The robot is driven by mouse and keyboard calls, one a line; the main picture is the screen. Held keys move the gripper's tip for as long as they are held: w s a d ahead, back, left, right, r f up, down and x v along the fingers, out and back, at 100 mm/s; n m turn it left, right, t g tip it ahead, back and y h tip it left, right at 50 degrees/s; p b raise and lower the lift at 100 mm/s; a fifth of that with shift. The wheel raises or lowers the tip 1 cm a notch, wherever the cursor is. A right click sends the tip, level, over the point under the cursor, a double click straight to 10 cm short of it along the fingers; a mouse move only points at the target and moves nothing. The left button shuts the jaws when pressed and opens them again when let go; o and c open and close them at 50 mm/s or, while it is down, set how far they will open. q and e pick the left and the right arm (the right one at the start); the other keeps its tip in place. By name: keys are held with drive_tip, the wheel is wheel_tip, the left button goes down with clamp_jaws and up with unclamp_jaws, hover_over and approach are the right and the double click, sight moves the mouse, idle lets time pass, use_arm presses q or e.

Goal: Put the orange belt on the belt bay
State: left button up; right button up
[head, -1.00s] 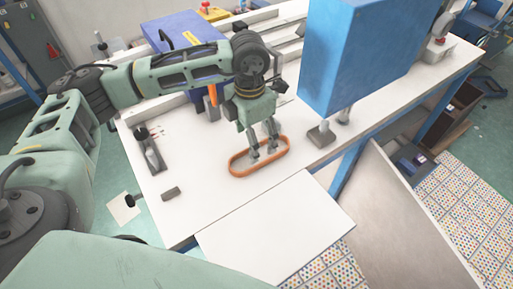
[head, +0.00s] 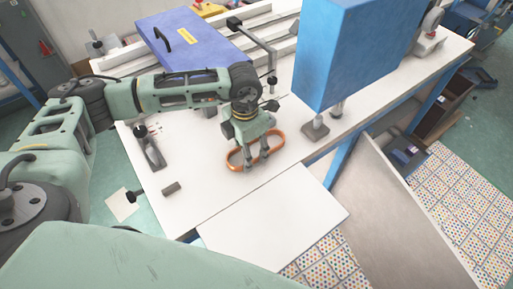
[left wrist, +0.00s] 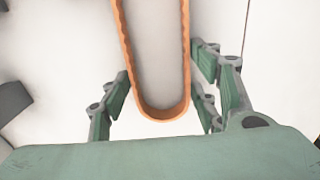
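The orange belt (head: 281,146) is a long closed loop lying on the white table (head: 215,195). In the left wrist view the near rounded end of the belt (left wrist: 164,114) lies between the spread fingers. My left gripper (head: 256,163) points down at the belt, low over the table; it also shows in the left wrist view (left wrist: 165,95). Its fingers are apart, with a gap visible on each side of the belt. The head view does not show clearly whether the fingertips touch the table. I cannot tell which part is the belt bay. My right gripper is not in view.
A big blue box-shaped machine part (head: 345,55) stands right of my left gripper. A purple-blue case (head: 185,38) with a handle lies behind my left arm. A small dark block (head: 171,188) and a dark stand (head: 151,152) are at left. The table front is clear.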

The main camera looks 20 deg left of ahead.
use_arm(q)
drive_tip(key=c, duration=0.6)
drive_tip(key=shift+c, duration=1.1)
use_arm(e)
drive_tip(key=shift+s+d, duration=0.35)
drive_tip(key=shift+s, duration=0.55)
use_arm(q)
drive_tip(key=shift+r, duration=0.1)
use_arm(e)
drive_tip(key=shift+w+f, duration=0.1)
